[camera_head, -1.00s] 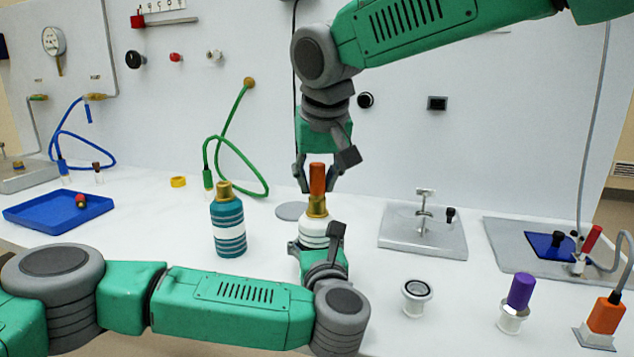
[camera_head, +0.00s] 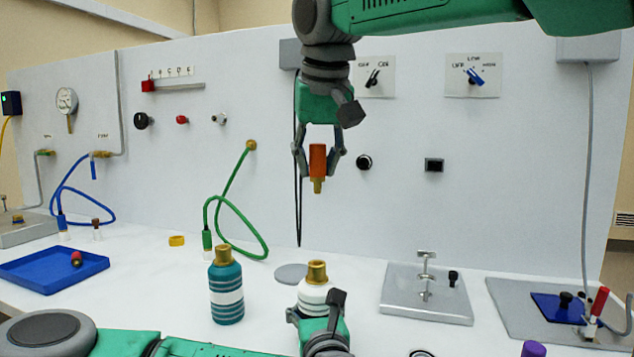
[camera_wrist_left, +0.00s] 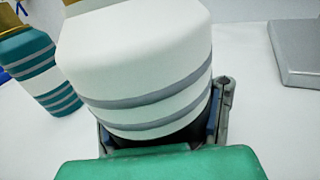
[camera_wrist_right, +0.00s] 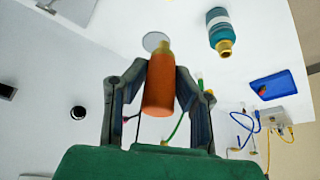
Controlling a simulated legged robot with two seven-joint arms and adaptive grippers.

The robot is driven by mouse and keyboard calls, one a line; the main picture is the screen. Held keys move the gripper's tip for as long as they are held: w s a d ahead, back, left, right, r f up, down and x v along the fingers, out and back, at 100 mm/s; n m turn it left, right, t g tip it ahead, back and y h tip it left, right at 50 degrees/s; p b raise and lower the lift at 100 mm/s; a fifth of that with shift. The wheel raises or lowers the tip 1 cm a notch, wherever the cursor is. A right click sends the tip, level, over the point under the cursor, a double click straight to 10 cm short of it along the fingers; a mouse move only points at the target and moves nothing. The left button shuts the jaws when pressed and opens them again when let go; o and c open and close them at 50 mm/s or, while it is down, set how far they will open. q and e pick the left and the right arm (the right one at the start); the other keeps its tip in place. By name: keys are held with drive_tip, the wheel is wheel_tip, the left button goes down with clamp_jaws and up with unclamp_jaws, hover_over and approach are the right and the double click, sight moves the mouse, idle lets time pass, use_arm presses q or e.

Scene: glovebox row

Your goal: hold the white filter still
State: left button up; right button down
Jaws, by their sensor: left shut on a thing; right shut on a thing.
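The white filter (camera_head: 314,294) stands upright on the white bench, with grey bands and a brass neck on top. It fills much of the left wrist view (camera_wrist_left: 140,70). My left gripper (camera_head: 318,318) is shut around its lower body. My right gripper (camera_head: 318,160) is shut on an orange cap with a brass end (camera_head: 318,165), held in the air above the filter and apart from it. The orange cap also shows between the fingers in the right wrist view (camera_wrist_right: 158,88). The filter's lower part is hidden by my left gripper in the head view.
A teal filter (camera_head: 226,290) stands just left of the white one. A grey disc (camera_head: 291,273) lies behind. A grey clamp plate (camera_head: 400,295) is to the right, and a blue tray (camera_head: 35,275) at far left. A green hose (camera_head: 240,190) hangs from the back panel.

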drive_tip(key=shift+r, duration=1.8)
use_arm(q)
drive_tip(key=o, duration=1.8)
drive_tip(key=shift+o, duration=0.2)
drive_tip(key=s, duration=0.3)
drive_tip(key=s+d, duration=0.1)
drive_tip(key=s, duration=0.3)
drive_tip(key=s+d, duration=0.1)
drive_tip(key=s, duration=0.2)
drive_tip(key=shift+s+f, duration=0.25)
drive_tip(key=shift+s, duration=0.75)
drive_tip(key=shift+s, duration=0.1)
use_arm(e)
drive_tip(key=shift+s, duration=0.1)
